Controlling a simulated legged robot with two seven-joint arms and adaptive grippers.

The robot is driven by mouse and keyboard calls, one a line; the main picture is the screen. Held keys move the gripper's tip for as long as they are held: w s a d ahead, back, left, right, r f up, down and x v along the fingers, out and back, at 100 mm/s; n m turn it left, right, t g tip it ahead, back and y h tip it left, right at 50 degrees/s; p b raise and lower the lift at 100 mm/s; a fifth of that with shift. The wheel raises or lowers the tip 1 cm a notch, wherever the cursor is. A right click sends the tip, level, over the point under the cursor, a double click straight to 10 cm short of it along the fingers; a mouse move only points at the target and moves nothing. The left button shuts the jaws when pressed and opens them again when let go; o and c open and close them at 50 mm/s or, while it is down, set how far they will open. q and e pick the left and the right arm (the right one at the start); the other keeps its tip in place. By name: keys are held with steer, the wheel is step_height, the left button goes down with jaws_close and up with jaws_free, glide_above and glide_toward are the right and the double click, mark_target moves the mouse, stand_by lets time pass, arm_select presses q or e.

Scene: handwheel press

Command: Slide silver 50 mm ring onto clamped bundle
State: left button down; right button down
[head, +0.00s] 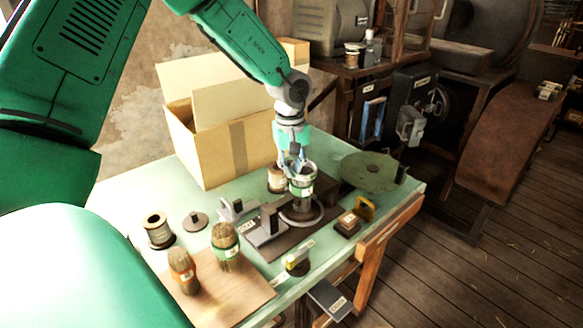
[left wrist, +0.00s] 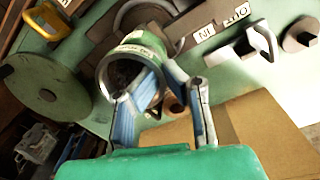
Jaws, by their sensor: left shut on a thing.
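My left gripper (head: 293,156) reaches down over the press and is shut on a silver ring (head: 303,184) with a green labelled band. In the left wrist view my left gripper (left wrist: 160,88) holds the ring (left wrist: 147,46) by its wall, and its open mouth looks dark inside. The ring is above the round base of the clamp (head: 305,214). I cannot tell whether the clamped bundle is inside the ring; ring and fingers hide that spot. My right gripper is not in view.
Two bristle bundles (head: 226,247) stand on a wooden board (head: 222,301) at the front. A spool (head: 158,230) stands left, a cardboard box (head: 228,150) behind, and a green disc (head: 369,172) right. A grey handled block (head: 268,229) sits close beside the clamp.

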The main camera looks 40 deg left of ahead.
arm_select(q)
steer(key=shift+s+d+f, duration=0.15)
steer(key=shift+s+f, duration=0.25)
steer(key=shift+f, duration=0.1)
steer(key=c, duration=1.9)
jaws_free()
steer(key=shift+d, duration=0.1)
steer(key=o, duration=0.3)
steer(key=shift+w+a+f, duration=0.1)
steer(key=shift+a, duration=0.1)
steer(key=shift+w+a+f, duration=0.1)
steer(key=shift+w+a, duration=0.05)
steer(key=shift+a, duration=0.5)
steer(key=r, duration=0.2)
steer(key=d+r, duration=0.1)
steer(key=r, duration=0.1)
steer(key=shift+w+r, duration=0.15)
steer(key=shift+r, duration=0.05)
steer(key=r, duration=0.5)
steer(key=a+r, duration=0.1)
steer(key=r, duration=0.1)
steer(key=shift+r, duration=0.25)
steer(key=shift+a, duration=0.1)
